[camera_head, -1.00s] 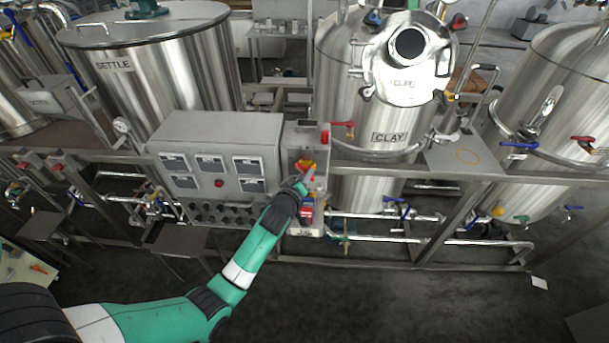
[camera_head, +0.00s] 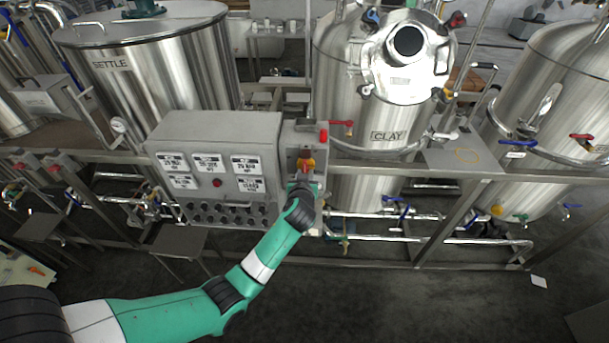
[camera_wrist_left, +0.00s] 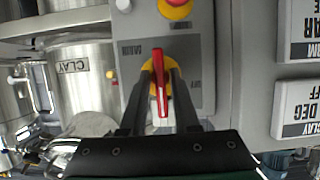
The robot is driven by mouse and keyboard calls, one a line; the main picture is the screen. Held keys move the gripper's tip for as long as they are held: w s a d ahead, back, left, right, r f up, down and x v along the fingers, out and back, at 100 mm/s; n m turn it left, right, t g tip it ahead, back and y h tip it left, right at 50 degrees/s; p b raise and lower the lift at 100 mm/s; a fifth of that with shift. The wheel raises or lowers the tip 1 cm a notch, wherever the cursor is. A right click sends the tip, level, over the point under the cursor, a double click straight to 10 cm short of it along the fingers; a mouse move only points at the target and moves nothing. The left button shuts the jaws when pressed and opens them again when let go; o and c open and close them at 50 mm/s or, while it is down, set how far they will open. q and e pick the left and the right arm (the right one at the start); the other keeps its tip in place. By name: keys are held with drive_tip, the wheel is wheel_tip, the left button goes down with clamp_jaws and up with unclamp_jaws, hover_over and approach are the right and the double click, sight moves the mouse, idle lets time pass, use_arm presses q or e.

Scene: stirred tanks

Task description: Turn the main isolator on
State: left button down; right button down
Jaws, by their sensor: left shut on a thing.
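The main isolator is a red handle (camera_wrist_left: 161,88) on a yellow round base, set on a grey plate with "MAIN" and "OFF" lettering in the left wrist view. In the head view the isolator (camera_head: 306,165) shows on a narrow box right of the large control panel. My left gripper (camera_head: 303,181) is at the front of this box. In the left wrist view its two dark fingers (camera_wrist_left: 160,75) lie on either side of the red handle, shut on it. The handle runs straight up and down in that view. The right gripper is not in view.
A red button on a yellow base (camera_wrist_left: 176,8) sits close to the isolator. The CLAY tank (camera_head: 340,105) is to the right, the SETTLE tank (camera_head: 150,75) to the left. A frame rail (camera_head: 450,176) runs across.

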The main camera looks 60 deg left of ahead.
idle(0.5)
use_arm(q)
drive_tip(key=c, duration=0.9)
unclamp_jaws()
drive_tip(key=shift+o, duration=0.2)
drive_tip(key=shift+r, duration=0.1)
drive_tip(key=p+v, duration=1.1)
drive_tip(key=p, duration=0.3)
drive_tip(key=shift+d, duration=0.35)
